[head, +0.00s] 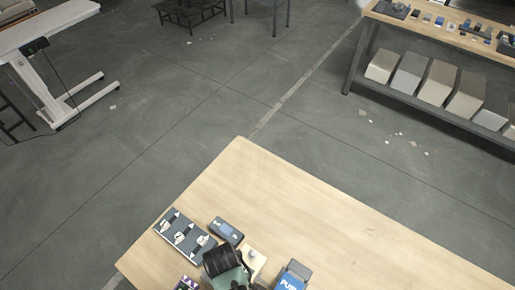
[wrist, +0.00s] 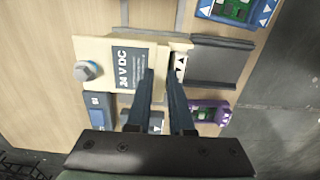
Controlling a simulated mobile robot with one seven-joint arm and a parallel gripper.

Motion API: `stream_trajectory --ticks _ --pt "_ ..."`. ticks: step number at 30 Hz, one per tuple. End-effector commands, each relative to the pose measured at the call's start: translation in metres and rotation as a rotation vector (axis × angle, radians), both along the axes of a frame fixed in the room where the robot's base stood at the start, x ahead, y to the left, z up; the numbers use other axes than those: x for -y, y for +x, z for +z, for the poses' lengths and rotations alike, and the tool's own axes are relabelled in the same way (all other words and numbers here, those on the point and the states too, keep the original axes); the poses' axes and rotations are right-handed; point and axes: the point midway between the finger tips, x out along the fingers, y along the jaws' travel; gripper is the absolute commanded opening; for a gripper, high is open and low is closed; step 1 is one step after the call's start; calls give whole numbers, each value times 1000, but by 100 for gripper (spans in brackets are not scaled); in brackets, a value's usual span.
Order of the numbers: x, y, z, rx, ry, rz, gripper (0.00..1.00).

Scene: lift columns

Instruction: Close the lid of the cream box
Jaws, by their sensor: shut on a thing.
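The cream box (wrist: 92,48) lies on the wooden table in the wrist view, with a round metal and blue knob (wrist: 88,70) at its left and a grey panel marked 24 V DC (wrist: 128,68). In the head view the cream box (head: 258,265) shows only in part beside my arm. My gripper (wrist: 161,78) reaches over the box's right side, its two dark fingers close together with a narrow gap. It is shut on what seems to be the box's lid, a narrow cream part (wrist: 180,47) at the fingertips. The fingers hide much of the lid, so its angle is unclear.
A dark grey box (wrist: 222,62) and a purple-framed device (wrist: 209,112) sit close at the right. A blue device (wrist: 97,106) is at the left. In the head view a blue PUSH box (head: 292,277) and a switch panel (head: 184,238) flank my arm. The table's far part (head: 290,205) is clear.

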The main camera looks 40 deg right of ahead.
Motion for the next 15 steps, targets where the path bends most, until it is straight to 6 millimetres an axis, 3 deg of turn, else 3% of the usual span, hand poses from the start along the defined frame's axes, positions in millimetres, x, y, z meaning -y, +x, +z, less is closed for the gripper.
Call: stream_trajectory --ticks 15 --pt "-29 -11 1 0 1 2 0"
